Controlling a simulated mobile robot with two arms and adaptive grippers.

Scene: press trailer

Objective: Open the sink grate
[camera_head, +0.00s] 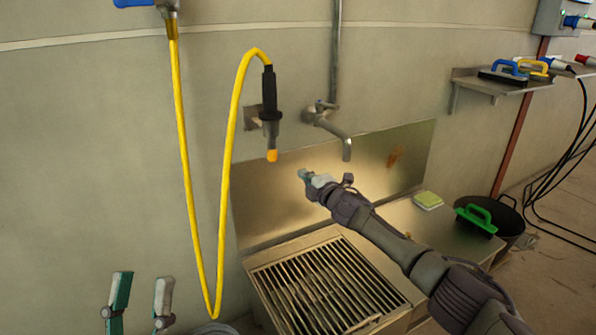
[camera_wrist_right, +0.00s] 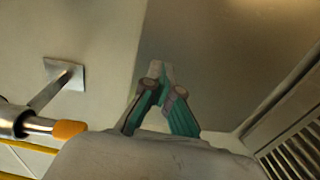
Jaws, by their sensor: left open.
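The sink grate (camera_head: 328,288) is a metal grid of parallel bars. It lies flat in the top of the metal sink (camera_head: 396,320). Part of the grate also shows at the right edge of the right wrist view (camera_wrist_right: 292,150). My right gripper (camera_head: 306,176) is above and behind the grate, in front of the metal splash plate and apart from the grate. In the right wrist view its fingers (camera_wrist_right: 161,72) come together with nothing visible between them. My left gripper (camera_head: 141,282) is open and empty at the bottom left, left of the sink.
A yellow hose with a black nozzle (camera_head: 270,105) hangs left of the faucet (camera_head: 330,122). A green-handled brush (camera_head: 476,216) rests by a black bucket (camera_head: 508,218). A wall shelf (camera_head: 490,84) is at upper right.

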